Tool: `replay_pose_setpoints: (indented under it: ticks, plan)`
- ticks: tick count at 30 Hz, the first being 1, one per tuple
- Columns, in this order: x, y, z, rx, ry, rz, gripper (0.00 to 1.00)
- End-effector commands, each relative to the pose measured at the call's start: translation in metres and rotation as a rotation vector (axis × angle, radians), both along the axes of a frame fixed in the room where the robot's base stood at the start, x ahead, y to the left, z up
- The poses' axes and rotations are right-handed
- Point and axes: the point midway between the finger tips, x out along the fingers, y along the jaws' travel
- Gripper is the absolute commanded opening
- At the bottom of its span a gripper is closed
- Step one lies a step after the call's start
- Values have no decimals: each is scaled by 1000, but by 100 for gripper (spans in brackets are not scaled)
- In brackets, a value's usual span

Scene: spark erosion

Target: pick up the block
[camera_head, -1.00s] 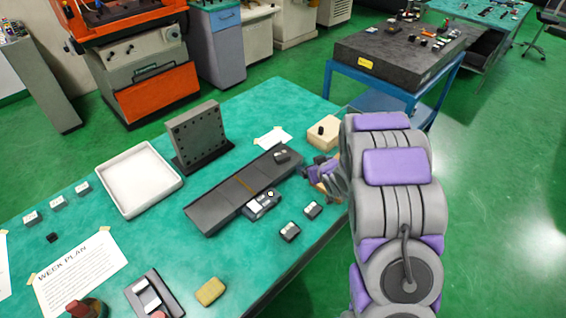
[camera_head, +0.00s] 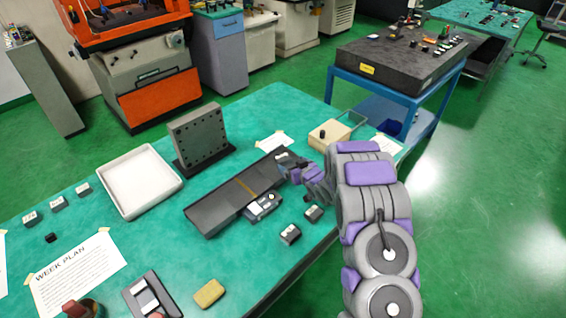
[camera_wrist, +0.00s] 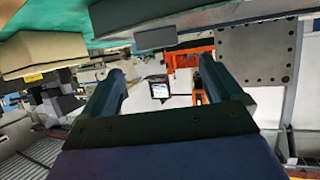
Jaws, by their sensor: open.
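Several small dark blocks with pale tops are in the head view, and the task does not say which is meant. One block (camera_head: 284,158) sits on the far end of a long dark rail (camera_head: 215,209), right by my gripper (camera_head: 291,168). Two more, a nearer block (camera_head: 290,234) and a farther block (camera_head: 314,213), stand on the table in front of the rail. In the tilted, inverted wrist view my gripper (camera_wrist: 160,70) has its fingers apart. A grey block (camera_wrist: 155,38) shows beyond and above the fingertips, apparently the one on the rail. Nothing is clearly held.
An angle plate (camera_head: 198,138) and a white tray (camera_head: 140,203) stand behind the rail. A wooden box (camera_head: 331,134) with a black knob is just beyond my gripper. A device (camera_head: 262,204) lies against the rail. Bare green table (camera_head: 235,262) lies in front.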

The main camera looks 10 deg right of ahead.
Motion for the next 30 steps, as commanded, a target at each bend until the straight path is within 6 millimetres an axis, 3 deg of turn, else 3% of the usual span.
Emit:
replay_pose_setpoints:
  ticks: [6, 14, 24, 30]
  plan:
    - [19, 7, -11, -1, 3, 1, 94]
    - [27, 9, -15, -1, 3, 1, 94]
    - [60, 18, -34, 0, 2, 1, 94]
    - [66, 20, -35, -1, 3, 0, 94]
